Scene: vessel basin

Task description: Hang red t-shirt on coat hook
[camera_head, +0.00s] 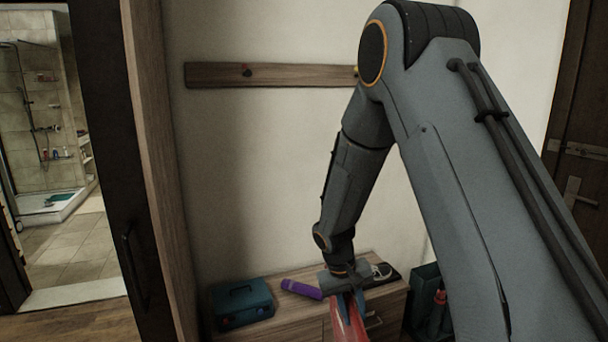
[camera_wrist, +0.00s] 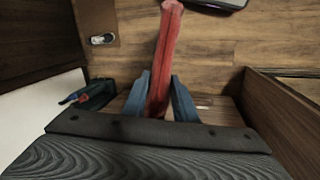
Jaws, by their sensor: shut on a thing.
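The red t-shirt (camera_head: 348,325) hangs from my gripper (camera_head: 350,299) in front of the low wooden chest; its lower part is cut off by the picture's bottom edge. In the wrist view the t-shirt (camera_wrist: 165,55) is a narrow red strip pinched between the two blue-grey fingers of my gripper (camera_wrist: 159,84). A wooden coat rack (camera_head: 300,75) is fixed high on the wall, well above my gripper. It carries a dark, reddish coat hook (camera_head: 247,71) at its left. A small yellowish hook (camera_head: 356,71) shows beside my arm, which hides the rack's right part.
On the chest (camera_head: 290,328) are a teal box (camera_head: 242,302), a purple item (camera_head: 301,289) and a dark item with white (camera_head: 381,272). A dark container (camera_head: 424,290) stands to its right. The wall under the rack is bare. A wooden panel (camera_head: 160,150) stands at left.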

